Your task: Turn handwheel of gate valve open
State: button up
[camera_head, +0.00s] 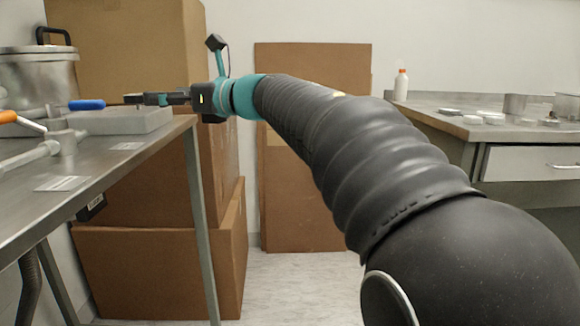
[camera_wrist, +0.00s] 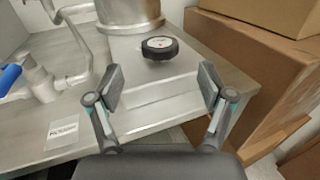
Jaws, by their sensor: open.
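The handwheel (camera_wrist: 160,47) is a small round black knob with a light centre mark. In the wrist view it stands on a grey block (camera_wrist: 150,82), in front of a steel vessel (camera_wrist: 128,14). My gripper (camera_wrist: 160,78) is open, with one finger to the left and one to the right of the handwheel's line; the wheel lies beyond the fingertips, and no contact shows. In the head view my gripper (camera_head: 150,99) reaches left over the grey block (camera_head: 120,121) on the steel table. There the handwheel is hard to tell from the dark fingers.
A blue-handled lever (camera_head: 87,104) and an orange-handled one (camera_head: 8,117) sit on pipe fittings left of the block. A steel pot (camera_head: 38,80) stands behind. Cardboard boxes (camera_head: 160,270) stand beside and below the table. A side bench (camera_head: 500,130) is at the right.

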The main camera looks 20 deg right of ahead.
jog(key=s+d+r+m+t+h+p, duration=0.1)
jog(key=s+d+m+t+h+p, duration=0.15)
jog(key=d+m+t+h, duration=0.6)
jog(key=s+d+r+m+g+h+p, duration=0.15)
jog(key=s+d+m, duration=0.3)
jog(key=m, duration=0.85)
jog(key=s+d+f+m+g+h, duration=0.2)
jog(key=s+d+f+m+h, duration=0.1)
jog(key=f+m, duration=0.4)
jog(key=s+d+f+m+g+h+p, duration=0.1)
jog(key=s+d+f+m+g+h, duration=0.2)
jog(key=f+m, duration=0.4)
jog(key=shift+s+m+h, duration=0.3)
jog(key=shift+s+m, duration=0.15)
jog(key=shift+s, duration=0.35)
jog(key=shift+f, duration=0.1)
